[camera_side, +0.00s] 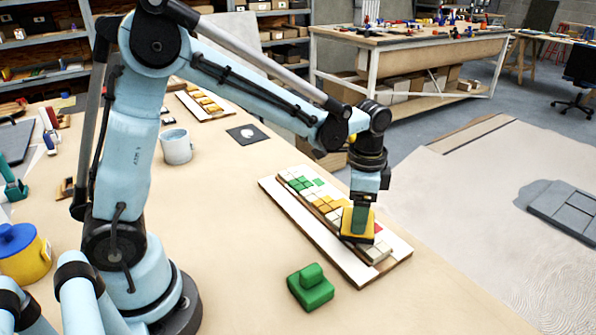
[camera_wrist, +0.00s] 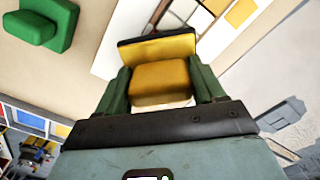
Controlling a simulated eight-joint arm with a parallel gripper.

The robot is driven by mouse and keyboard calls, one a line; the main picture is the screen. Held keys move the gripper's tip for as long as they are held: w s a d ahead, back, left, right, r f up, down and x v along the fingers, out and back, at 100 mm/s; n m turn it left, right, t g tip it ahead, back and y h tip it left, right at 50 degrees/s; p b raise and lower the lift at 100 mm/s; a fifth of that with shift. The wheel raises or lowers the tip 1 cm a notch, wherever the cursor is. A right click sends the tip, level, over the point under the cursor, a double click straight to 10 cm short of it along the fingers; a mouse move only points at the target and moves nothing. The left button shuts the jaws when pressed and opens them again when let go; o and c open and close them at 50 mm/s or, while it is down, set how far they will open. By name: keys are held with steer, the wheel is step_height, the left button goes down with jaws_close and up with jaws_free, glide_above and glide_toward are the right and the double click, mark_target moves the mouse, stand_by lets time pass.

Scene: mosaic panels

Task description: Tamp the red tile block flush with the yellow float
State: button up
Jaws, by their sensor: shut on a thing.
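My gripper (camera_side: 360,216) is shut on the handle of the yellow float (camera_side: 358,236), its green fingers on either side of it. In the wrist view, the float (camera_wrist: 163,82) lies between the fingers (camera_wrist: 161,88). The float is over the front part of the mosaic panel (camera_side: 308,224), low on the tiles; I cannot tell if it touches them. The red tile block (camera_side: 377,228) shows as a small red patch just right of the float, mostly hidden. I cannot tell if it sits flush. White, green and yellow tiles fill the rows behind.
A green float (camera_side: 311,288) lies on the table left of the panel's near end; it also shows in the wrist view (camera_wrist: 42,22). A grey-blue mug (camera_side: 176,147) and a yellow pot with a blue lid (camera_side: 22,255) stand at the left. The table between is clear.

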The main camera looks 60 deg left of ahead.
steer(key=shift+r, duration=3.1)
